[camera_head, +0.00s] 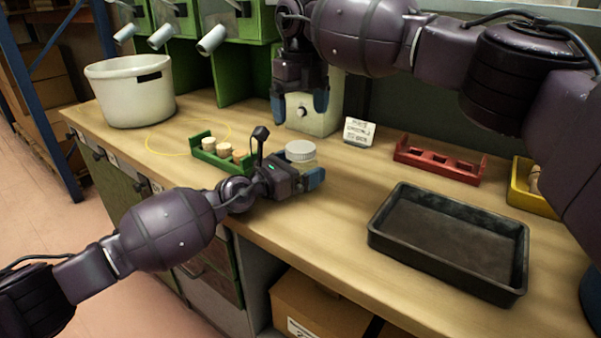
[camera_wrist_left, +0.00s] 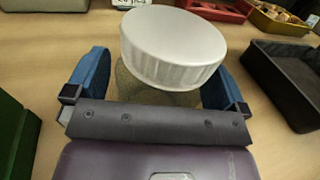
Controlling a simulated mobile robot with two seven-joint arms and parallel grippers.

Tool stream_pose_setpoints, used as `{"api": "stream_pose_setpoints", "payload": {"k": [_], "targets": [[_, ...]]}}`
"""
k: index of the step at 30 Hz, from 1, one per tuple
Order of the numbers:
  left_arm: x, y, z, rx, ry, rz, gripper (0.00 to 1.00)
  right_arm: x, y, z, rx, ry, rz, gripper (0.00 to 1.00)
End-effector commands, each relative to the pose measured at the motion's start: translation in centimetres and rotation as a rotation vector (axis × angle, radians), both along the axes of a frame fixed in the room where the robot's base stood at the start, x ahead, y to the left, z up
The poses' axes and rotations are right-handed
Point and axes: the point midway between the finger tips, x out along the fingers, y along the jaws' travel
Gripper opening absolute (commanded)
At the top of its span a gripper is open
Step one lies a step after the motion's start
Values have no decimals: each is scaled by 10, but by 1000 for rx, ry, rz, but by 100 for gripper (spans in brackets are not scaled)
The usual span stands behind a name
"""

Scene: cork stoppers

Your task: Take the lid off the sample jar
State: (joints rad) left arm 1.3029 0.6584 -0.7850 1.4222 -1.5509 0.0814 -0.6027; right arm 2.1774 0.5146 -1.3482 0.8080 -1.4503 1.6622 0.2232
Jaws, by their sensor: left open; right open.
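The sample jar has a round white ribbed lid (camera_head: 300,150) on top. The lid also shows large in the left wrist view (camera_wrist_left: 173,47), with a strip of the speckled jar body (camera_wrist_left: 150,94) below it. My left gripper (camera_head: 306,174) is open, low at the jar, with its blue fingers on either side of the body below the lid. Whether the fingers touch the jar I cannot tell; the gripper hides much of the body in the head view. My right gripper (camera_head: 299,105) is open and empty, pointing down above and behind the jar.
A green rack (camera_head: 207,156) with cork stoppers stands left of the jar. A knobbed box (camera_head: 322,124) and a small sign (camera_head: 359,131) stand behind. A red rack (camera_head: 440,165), yellow bin (camera_head: 530,203) and black tray (camera_head: 388,240) lie right. A white pot (camera_head: 125,95) is far left.

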Motion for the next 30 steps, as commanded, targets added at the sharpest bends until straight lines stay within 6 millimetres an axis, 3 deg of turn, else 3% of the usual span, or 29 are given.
{"api": "stream_pose_setpoints", "payload": {"k": [2,15,16,19,30], "targets": [[0,0,0,0,0,0,100,0,0,0,0,0,0,88],[0,0,0,0,0,0,35,0,0,0,0,0,0,88],[0,0,0,0,0,0,82,0,0,0,0,0,0,88],[0,0,0,0,0,0,98,0,0,0,0,0,0,88],[-4,5,1,1,-1,0,100,-1,0,5,0,-6,0,88]]}}
